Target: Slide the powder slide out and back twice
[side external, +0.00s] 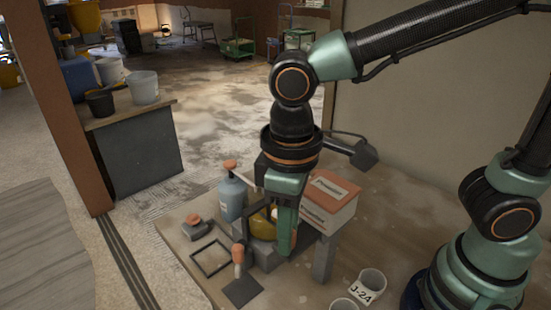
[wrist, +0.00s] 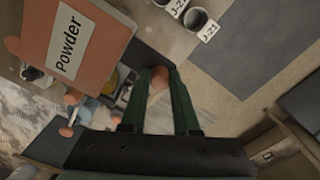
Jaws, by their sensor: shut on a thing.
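An orange box labelled "Powder" (wrist: 88,42) fills the upper left of the wrist view. In the side view a box with an orange top and white labels (side external: 333,200) stands on a grey support, just right of my gripper (side external: 287,246). In the wrist view my gripper (wrist: 159,82) points down beside the labelled box, its two green fingers shut on a rounded orange-brown knob (wrist: 160,79). The knob appears to belong to the powder slide. The slide's body is mostly hidden, so I cannot tell how far out it is.
A blue-grey bottle (side external: 232,198) stands left of my gripper, near a yellow object (side external: 262,224). Pale cups, one tagged J-24 (side external: 372,283), stand at the front right.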

